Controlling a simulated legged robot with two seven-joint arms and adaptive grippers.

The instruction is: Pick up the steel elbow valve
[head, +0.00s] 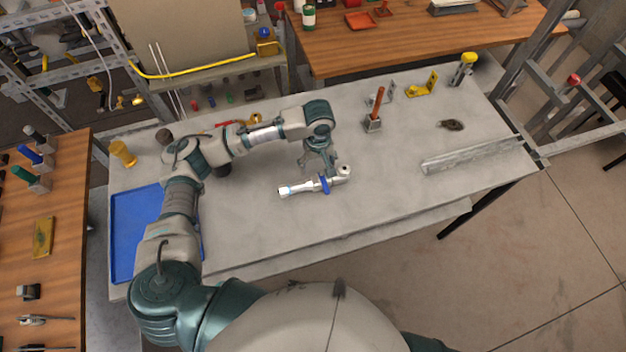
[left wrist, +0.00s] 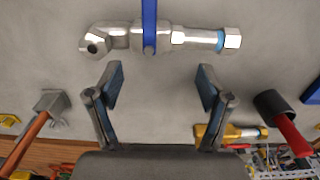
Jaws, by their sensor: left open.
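The steel elbow valve (head: 301,188) lies on the grey workbench, near the middle. It is a silver pipe piece with a blue lever (head: 325,185) and a round elbow end at right. In the left wrist view the valve (left wrist: 185,39) lies across the top, with its elbow end at left and the blue lever (left wrist: 149,22) near its middle. My left gripper (head: 320,170) hangs just behind the valve in the head view. Its fingers (left wrist: 160,85) are spread apart with nothing between them, and the valve is beyond the fingertips. My right gripper is not seen.
A blue tray (head: 124,225) lies at the bench's left end. A hammer (head: 375,110) stands behind the valve, and a metal channel (head: 470,156) lies at the right. Yellow objects sit at the back right. The bench in front of the valve (head: 330,222) is clear.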

